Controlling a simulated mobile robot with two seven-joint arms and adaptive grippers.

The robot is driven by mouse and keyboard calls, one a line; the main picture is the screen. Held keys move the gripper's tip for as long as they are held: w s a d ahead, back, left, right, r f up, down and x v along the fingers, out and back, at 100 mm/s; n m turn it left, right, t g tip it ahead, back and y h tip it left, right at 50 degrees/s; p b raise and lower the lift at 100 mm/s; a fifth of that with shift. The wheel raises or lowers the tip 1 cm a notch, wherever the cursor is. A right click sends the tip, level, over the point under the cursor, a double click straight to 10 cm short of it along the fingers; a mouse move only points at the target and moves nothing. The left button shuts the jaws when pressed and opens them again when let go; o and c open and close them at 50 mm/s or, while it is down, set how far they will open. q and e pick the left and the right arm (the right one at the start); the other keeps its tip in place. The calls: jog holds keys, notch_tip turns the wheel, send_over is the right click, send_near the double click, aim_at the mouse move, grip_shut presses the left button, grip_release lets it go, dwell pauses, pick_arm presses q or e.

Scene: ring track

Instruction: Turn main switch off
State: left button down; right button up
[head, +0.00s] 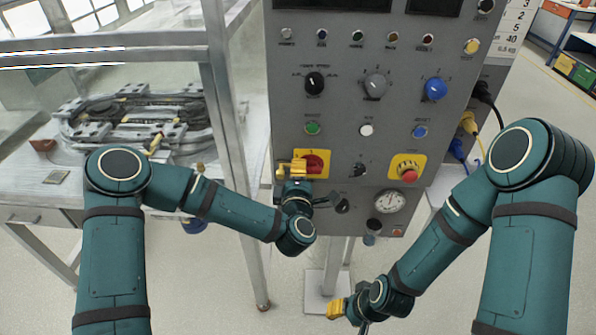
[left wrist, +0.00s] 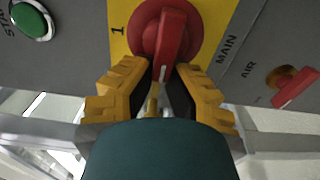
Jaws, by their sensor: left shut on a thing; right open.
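The main switch is a red rotary knob on a yellow plate (head: 315,163), low on the left of the grey control panel (head: 340,110). In the left wrist view the red knob (left wrist: 163,30) fills the top middle, with "MAIN" printed to its right and a "1" to its left. My left gripper (head: 293,170) is at the knob. Its yellow fingers (left wrist: 165,80) are shut on the knob's red handle, one on each side. My right gripper (head: 338,310) is open and empty, low in front of the panel's stand.
A red emergency button (head: 409,174) on yellow sits to the right on the panel. A gauge (head: 390,201) and a red air valve handle (left wrist: 298,88) are nearby. A metal frame post (head: 235,150) and the ring track table (head: 130,120) stand to the left.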

pick_arm(q)
jog(key=shift+d+r, duration=0.1)
jog(key=shift+d, duration=0.25)
jog(key=c, duration=1.1)
grip_release()
jog(key=shift+o, duration=0.8)
jog(key=shift+w+d, duration=0.2)
jog(key=shift+d, duration=0.05)
jog(key=shift+s+a, duration=0.1)
jog(key=shift+a, duration=0.15)
jog(key=s, duration=1.2)
